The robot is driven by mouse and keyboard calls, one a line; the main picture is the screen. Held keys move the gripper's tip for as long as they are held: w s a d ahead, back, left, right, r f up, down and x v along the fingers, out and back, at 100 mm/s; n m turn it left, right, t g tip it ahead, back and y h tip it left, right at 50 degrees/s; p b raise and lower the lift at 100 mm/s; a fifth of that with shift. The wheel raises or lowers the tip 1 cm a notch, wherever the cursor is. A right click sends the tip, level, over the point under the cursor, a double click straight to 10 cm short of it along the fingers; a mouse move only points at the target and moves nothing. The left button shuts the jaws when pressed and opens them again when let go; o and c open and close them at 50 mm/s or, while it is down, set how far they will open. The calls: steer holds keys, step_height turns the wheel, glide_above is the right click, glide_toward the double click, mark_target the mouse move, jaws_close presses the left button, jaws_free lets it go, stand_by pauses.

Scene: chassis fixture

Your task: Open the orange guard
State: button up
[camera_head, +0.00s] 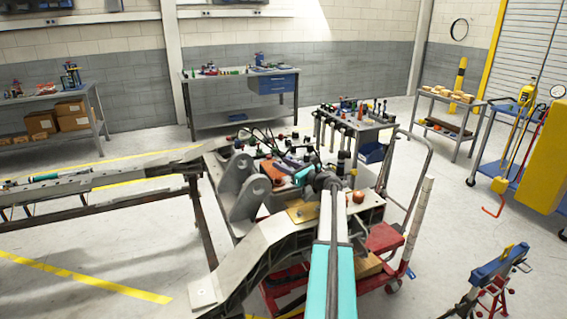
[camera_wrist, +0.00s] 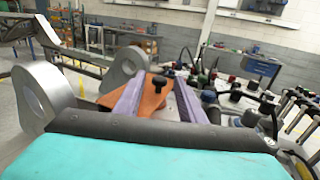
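The orange guard (camera_wrist: 152,100) shows in the wrist view as an orange plate between and beyond my two purple fingers. A black knob (camera_wrist: 168,71) stands at its far end. In the head view the guard (camera_head: 271,174) is a small orange patch beside the grey lugs, partly covered by my arm and other parts. My gripper (camera_wrist: 161,78) is open, with a wide gap between its fingers. I see nothing held in it. Whether the fingers touch the guard, I cannot tell. My gripper also shows in the head view (camera_head: 291,163), small and partly hidden.
Grey lugs with round holes (camera_wrist: 38,95) stand close on the left; they also show in the head view (camera_head: 246,190). Dark fittings and hoses (camera_wrist: 235,108) crowd the right side. A tool cart (camera_head: 357,124) stands behind. A red trolley (camera_head: 385,238) is at the right.

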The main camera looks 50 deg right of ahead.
steer(key=shift+w, duration=0.35)
